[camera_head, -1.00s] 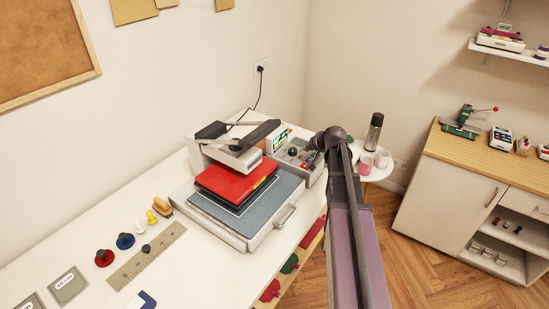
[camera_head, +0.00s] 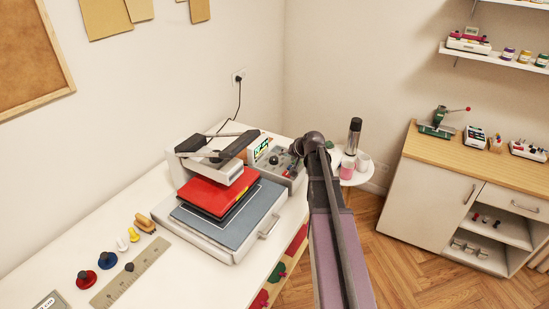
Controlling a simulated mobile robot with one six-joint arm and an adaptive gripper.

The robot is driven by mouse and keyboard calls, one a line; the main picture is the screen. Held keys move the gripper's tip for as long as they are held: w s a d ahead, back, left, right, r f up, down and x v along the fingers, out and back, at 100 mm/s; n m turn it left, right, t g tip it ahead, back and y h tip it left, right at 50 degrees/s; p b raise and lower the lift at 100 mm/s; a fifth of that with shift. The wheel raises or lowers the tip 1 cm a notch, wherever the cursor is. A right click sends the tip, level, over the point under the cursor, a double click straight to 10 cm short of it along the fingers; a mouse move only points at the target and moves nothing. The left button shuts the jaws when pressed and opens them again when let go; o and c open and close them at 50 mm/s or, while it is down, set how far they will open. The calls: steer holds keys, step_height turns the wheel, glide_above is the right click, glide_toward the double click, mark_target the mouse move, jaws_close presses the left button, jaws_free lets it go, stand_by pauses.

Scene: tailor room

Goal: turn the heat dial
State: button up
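The heat press has a red upper plate (camera_head: 214,192) above a grey-blue lower pad (camera_head: 232,228). Its control box (camera_head: 262,146) stands behind and to the right, with a lit green screen. A round dark knob (camera_head: 274,160), which looks like the dial, is on the box's sloped panel, with small red parts near it. My arm reaches up from the bottom, and its end bends down at the right edge of the box. My gripper (camera_head: 295,158) is small and mostly hidden by my own arm there. I cannot tell its fingers' state or whether it touches anything.
Stamps, small knobs and a ruler (camera_head: 131,271) lie on the white table at left. A round side table (camera_head: 353,181) with a flask (camera_head: 354,136) and mugs stands just right of my arm. A wooden-topped cabinet (camera_head: 428,194) is farther right.

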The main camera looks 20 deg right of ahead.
mark_target(274, 158)
steer(key=shift+o, duration=0.4)
steer(key=shift+w+r+n+p, duration=0.4)
steer(key=shift+r+p, duration=0.05)
steer(key=shift+r, duration=0.1)
steer(key=w+r+n+g+p, duration=0.1)
steer(key=n+p, duration=0.1)
steer(key=w+r+n+g+p, duration=0.1)
steer(key=r+n+g+p, duration=0.1)
steer(key=n+p, duration=0.1)
steer(key=w+r+n+g+h+p, duration=0.1)
steer(key=n+p, duration=0.2)
steer(key=shift+w+a+r, duration=0.2)
steer(key=shift+w, duration=0.1)
steer(key=shift+f, duration=0.15)
steer(key=b+x, duration=1.2)
steer(key=x, duration=0.1)
steer(key=shift+f+b, duration=0.25)
steer(key=shift+b, duration=0.15)
steer(key=c, duration=1.2)
